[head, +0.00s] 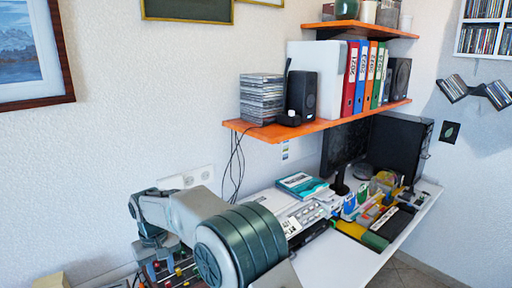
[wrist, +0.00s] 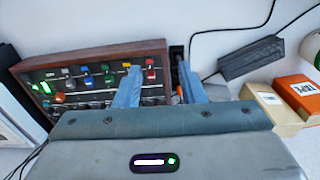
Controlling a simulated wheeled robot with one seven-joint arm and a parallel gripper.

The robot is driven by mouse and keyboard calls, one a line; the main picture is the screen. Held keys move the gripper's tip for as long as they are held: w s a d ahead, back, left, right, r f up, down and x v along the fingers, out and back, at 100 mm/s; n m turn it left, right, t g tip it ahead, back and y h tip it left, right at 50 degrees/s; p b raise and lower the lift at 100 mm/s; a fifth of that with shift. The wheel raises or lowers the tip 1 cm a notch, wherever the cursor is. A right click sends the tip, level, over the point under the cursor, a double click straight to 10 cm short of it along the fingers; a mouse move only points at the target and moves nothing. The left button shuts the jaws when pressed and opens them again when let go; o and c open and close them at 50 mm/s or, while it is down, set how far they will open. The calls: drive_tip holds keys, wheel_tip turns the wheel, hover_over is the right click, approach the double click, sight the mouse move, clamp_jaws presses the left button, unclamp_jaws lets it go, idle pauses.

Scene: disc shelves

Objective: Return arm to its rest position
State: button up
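My arm (head: 235,245) reaches low over the left part of the desk in the head view, bent with its end pointing down. In the wrist view my gripper (wrist: 158,72) shows two blue-grey fingers set apart, with nothing seen between them. The fingers are in front of a wood-framed panel with coloured knobs (wrist: 95,75); I cannot tell whether they touch it. In the head view my own arm hides much of the panel.
Above the desk (head: 345,262), an orange shelf (head: 330,125) holds discs (head: 262,98), speakers and binders (head: 360,75). A monitor (head: 345,145) and clutter stand right. The wrist view shows a black adapter (wrist: 250,59) and an orange box (wrist: 298,95).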

drive_tip(key=s+d+r+m, duration=0.1)
drive_tip(key=s+d+r, duration=0.15)
drive_tip(key=d, duration=0.65)
drive_tip(key=s+d+r+m+t, duration=0.15)
drive_tip(key=d+r, duration=0.25)
drive_tip(key=d, duration=0.4)
drive_tip(key=s+d+r+m, duration=0.15)
drive_tip(key=d+r, duration=0.25)
drive_tip(key=d, duration=0.5)
drive_tip(key=s+d+f+m+t, duration=0.1)
drive_tip(key=s+d+f+m, duration=0.2)
drive_tip(key=s+d, duration=1.1)
drive_tip(key=shift+s+d+m, duration=0.35)
drive_tip(key=shift+s+m, duration=0.05)
drive_tip(key=shift+s, duration=0.75)
